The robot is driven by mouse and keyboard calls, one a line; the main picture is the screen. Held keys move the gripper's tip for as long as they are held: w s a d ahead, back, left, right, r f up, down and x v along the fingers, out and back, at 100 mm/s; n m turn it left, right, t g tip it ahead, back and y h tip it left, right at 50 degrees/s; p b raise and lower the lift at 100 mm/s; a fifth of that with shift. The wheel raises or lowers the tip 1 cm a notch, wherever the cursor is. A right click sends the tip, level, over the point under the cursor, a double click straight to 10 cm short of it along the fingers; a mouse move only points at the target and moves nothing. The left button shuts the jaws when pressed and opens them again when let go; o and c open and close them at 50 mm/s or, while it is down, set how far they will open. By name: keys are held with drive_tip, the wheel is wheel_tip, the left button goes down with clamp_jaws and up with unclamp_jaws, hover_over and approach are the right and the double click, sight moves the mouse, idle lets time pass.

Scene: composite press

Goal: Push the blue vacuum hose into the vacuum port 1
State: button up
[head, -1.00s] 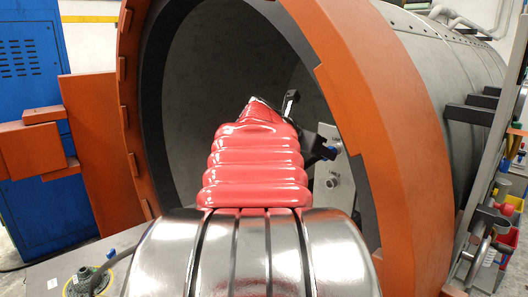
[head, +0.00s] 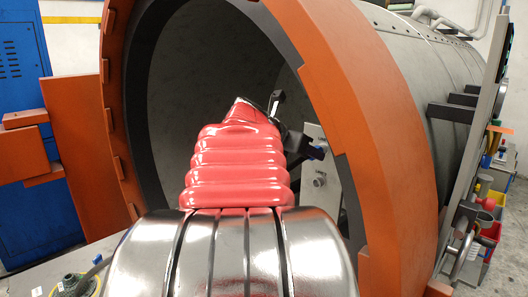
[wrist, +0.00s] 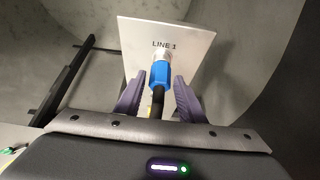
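The blue vacuum hose (wrist: 159,78) shows in the wrist view as a blue end fitting with a dark hose running back toward my wrist. Its front meets the silver vacuum port 1 (wrist: 162,55) on a pale plate (wrist: 190,45) marked LINE 1. The fitting appears lined up with the port and touching it; how deep it sits I cannot tell. My gripper (wrist: 158,83) has its two purple fingers on either side of the hose, with a visible gap at each side. In the head view my arm hides most of the gripper; a bit of blue (head: 321,150) shows at the plate.
The plate is inside a large round grey chamber with an orange rim (head: 375,130). A second silver fitting (head: 319,178) sticks out lower on the plate. A dark rail (wrist: 65,75) runs at left in the wrist view. Coloured bins (head: 490,230) stand outside at right.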

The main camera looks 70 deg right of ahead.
drive_tip(key=shift+o, duration=1.4)
drive_tip(key=v, duration=1.3)
drive_tip(key=shift+w+a+r, duration=0.15)
drive_tip(key=shift+w+a, duration=0.1)
drive_tip(key=shift+a, duration=0.1)
drive_tip(key=w+a+f+m+t+y, duration=0.2)
drive_tip(key=w+a+f+t, duration=0.1)
drive_tip(key=w+a+f, duration=0.5)
drive_tip(key=w+a+f+m+t+y, duration=0.1)
drive_tip(key=w+a+f+m+t, duration=0.25)
drive_tip(key=w+a+f, duration=0.45)
drive_tip(key=a+f+m+t+y, duration=0.1)
drive_tip(key=a+f+m+y, duration=0.1)
drive_tip(key=a, duration=0.8)
drive_tip(key=s+a+f+m+t+y, duration=0.1)
drive_tip(key=a+f+m+y, duration=0.2)
drive_tip(key=a, duration=0.7)
drive_tip(key=s+a+f+m+t+y, duration=0.1)
drive_tip(key=a+f+m+y, duration=0.2)
drive_tip(key=a+f, duration=0.3)
drive_tip(key=a, duration=0.4)
drive_tip(key=shift+s+t, duration=0.15)
drive_tip(key=shift+t, duration=0.2)
drive_tip(key=shift+f, duration=0.1)
